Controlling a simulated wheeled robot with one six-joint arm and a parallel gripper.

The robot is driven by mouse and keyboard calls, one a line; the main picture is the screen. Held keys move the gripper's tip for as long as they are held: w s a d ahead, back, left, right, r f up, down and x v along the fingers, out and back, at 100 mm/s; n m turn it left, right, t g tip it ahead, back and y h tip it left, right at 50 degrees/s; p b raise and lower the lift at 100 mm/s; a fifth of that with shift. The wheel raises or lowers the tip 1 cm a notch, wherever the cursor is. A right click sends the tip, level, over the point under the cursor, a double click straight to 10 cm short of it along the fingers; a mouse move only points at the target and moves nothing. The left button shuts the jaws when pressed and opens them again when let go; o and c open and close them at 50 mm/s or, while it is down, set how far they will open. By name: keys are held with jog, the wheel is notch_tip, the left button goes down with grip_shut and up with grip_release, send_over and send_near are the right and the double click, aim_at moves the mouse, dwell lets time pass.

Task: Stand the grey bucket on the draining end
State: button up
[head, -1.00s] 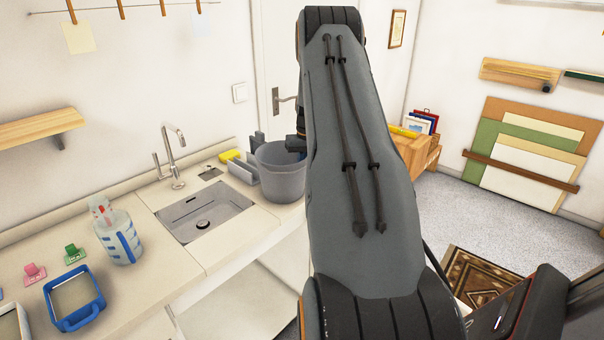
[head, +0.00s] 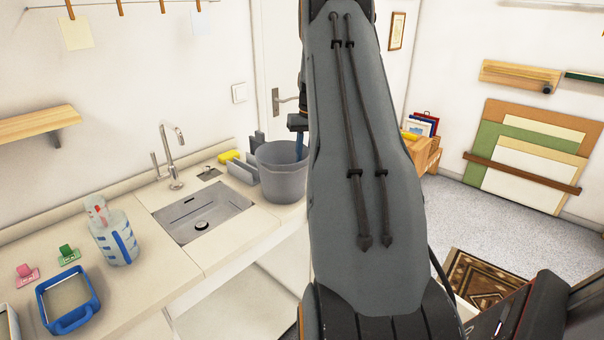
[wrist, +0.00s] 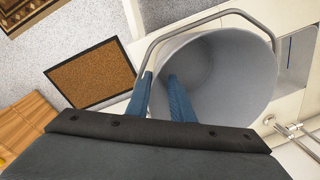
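The grey bucket (head: 283,180) stands upright on the draining end (head: 240,188), the counter right of the sink, in the head view. In the wrist view the open bucket (wrist: 235,75) shows from above, its wire handle (wrist: 205,20) arching past the rim. My gripper (wrist: 160,80) is open, its two blue fingers apart at the near rim, one over the bucket's inside and one by its outer side. In the head view my gripper (head: 300,153) is at the bucket's right rim, partly hidden by my arm. Whether a finger touches the bucket cannot be told.
The sink (head: 203,212) and tap (head: 168,158) are left of the bucket. A grey caddy (head: 243,172) and yellow sponge (head: 229,156) sit close beside it. A bottle (head: 115,238) and blue-framed tray (head: 70,325) stand further left. A brown mat (wrist: 92,75) lies on the floor.

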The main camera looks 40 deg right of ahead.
jog(key=r, duration=0.1)
jog(key=r+b, duration=0.1)
jog(key=r, duration=0.3)
jog(key=shift+s+d+r, duration=0.1)
jog(key=shift+s+d, duration=0.05)
jog(key=shift+d, duration=0.1)
